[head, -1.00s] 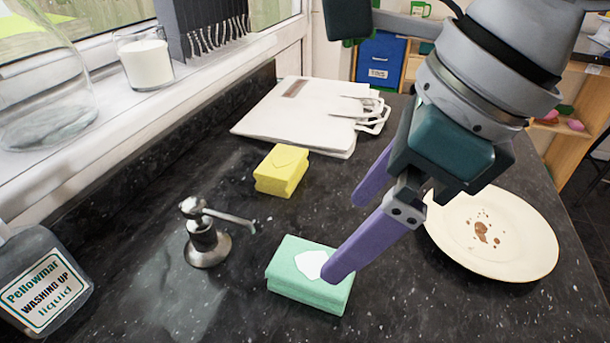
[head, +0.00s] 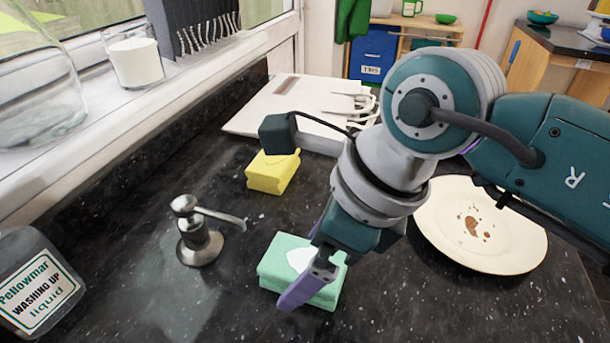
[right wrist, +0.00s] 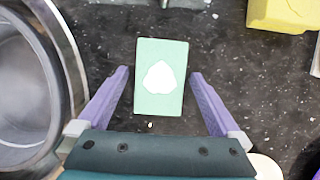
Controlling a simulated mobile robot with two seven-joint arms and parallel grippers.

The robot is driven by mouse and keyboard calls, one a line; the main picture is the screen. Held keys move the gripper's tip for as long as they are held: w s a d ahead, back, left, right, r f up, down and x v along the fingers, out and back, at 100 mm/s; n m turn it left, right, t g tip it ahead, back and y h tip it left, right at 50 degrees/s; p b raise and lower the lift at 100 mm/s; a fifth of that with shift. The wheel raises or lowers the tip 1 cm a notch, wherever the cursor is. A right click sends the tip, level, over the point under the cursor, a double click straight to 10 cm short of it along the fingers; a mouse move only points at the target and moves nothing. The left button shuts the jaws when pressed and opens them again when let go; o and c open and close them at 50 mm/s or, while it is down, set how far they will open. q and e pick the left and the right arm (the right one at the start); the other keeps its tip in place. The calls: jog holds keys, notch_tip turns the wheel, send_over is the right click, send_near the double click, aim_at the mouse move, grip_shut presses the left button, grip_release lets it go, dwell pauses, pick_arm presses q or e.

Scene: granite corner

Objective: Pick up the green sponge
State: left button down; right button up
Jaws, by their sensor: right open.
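The green sponge (head: 272,262) is a pale green block with a white patch on top, lying on the dark speckled counter. In the right wrist view the sponge (right wrist: 173,100) lies between and ahead of the two purple fingers. My right gripper (head: 305,250) is open above the sponge, one finger covering part of it in the head view. In the wrist view my right gripper (right wrist: 158,100) has one finger on each side with gaps to the sponge. I cannot tell how high the fingertips are above the counter. My left gripper is not in view.
A yellow sponge (head: 270,172) lies behind the green one. A metal soap pump (head: 198,240) stands to its left, a washing-up bottle (head: 40,285) at far left. A stained plate (head: 450,245) lies right. A white bag (head: 265,118) lies at the back.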

aim_at(309, 262)
jog(key=c, duration=1.3)
jog(key=shift+r, duration=0.1)
notch_tip(309, 262, up, 20)
jog(key=shift+f, duration=0.1)
jog(key=o, duration=0.8)
jog(key=c, duration=0.7)
jog(key=shift+o, duration=0.2)
jog(key=shift+d, duration=0.1)
